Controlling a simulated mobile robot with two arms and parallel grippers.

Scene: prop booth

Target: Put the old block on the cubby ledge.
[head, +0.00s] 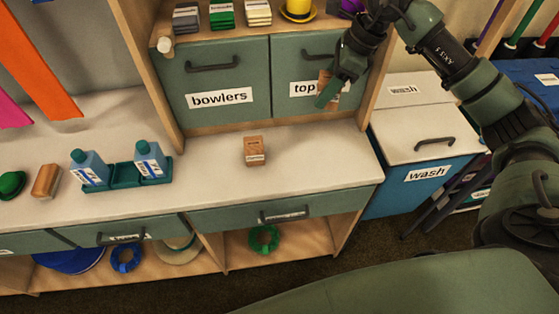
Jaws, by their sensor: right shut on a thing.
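My right gripper (330,91) is in front of the cabinet door marked "top". It is shut on a small brown block (325,77), mostly hidden by the green fingers. Another brown block (254,151) with a pale label stands upright on the pale counter, below and left of the gripper. The labels are too small to read, so I cannot tell which block is the old one. The cubby ledge (188,46) is the wooden shelf above the doors, higher than the gripper. My left gripper is not in view.
The ledge holds grey (186,18), green (221,13) and cream stacks (258,12), a yellow hat (298,9) and something purple. A teal tray (126,176) with two blue bottles and a brush stand on the counter's left. A blue "wash" bin (415,185) stands right.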

